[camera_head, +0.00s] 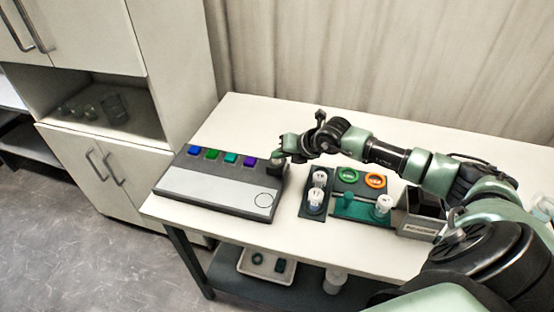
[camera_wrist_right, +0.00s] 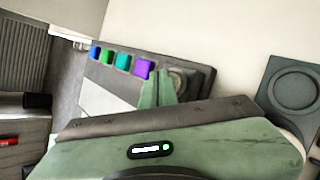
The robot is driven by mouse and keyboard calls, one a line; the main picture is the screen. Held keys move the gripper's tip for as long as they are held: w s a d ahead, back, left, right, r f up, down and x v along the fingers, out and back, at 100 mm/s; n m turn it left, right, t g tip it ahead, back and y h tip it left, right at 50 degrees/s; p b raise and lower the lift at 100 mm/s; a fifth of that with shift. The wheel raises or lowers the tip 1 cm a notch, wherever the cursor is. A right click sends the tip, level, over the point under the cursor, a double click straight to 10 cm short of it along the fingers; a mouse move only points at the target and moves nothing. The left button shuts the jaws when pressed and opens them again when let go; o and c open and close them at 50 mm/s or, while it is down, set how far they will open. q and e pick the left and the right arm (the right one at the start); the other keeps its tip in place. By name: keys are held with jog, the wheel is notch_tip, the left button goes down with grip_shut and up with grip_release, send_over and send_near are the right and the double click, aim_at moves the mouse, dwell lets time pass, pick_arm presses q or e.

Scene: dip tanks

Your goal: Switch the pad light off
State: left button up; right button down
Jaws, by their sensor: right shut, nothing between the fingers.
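A dark panel box (camera_head: 180,205) lies on the left end of the table, with a pale pad (camera_head: 215,191) along its front. A row of buttons runs along its back: blue (camera_head: 194,150), green (camera_head: 212,154), teal (camera_head: 231,158) and purple (camera_head: 249,161). My right gripper (camera_head: 279,158) is shut and empty at the box's back right corner. In the right wrist view its closed fingertips (camera_wrist_right: 156,86) are just in front of a dark round knob (camera_wrist_right: 186,82), beside the purple button (camera_wrist_right: 144,69). I cannot tell whether they touch, or whether the pad is lit. My left gripper is out of view.
Right of the box stand a dark rack with white-capped items (camera_head: 316,197), a green ring (camera_head: 347,174), an orange ring (camera_head: 375,180), a teal stand (camera_head: 355,209) and a dark open box (camera_head: 420,222). The table's front left is bare.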

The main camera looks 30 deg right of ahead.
aim_at(279, 162)
jog(key=shift+r, duration=0.2)
jog(key=shift+r+p, duration=1.8)
jog(key=shift+r, duration=1.25)
jog(key=shift+a, duration=0.1)
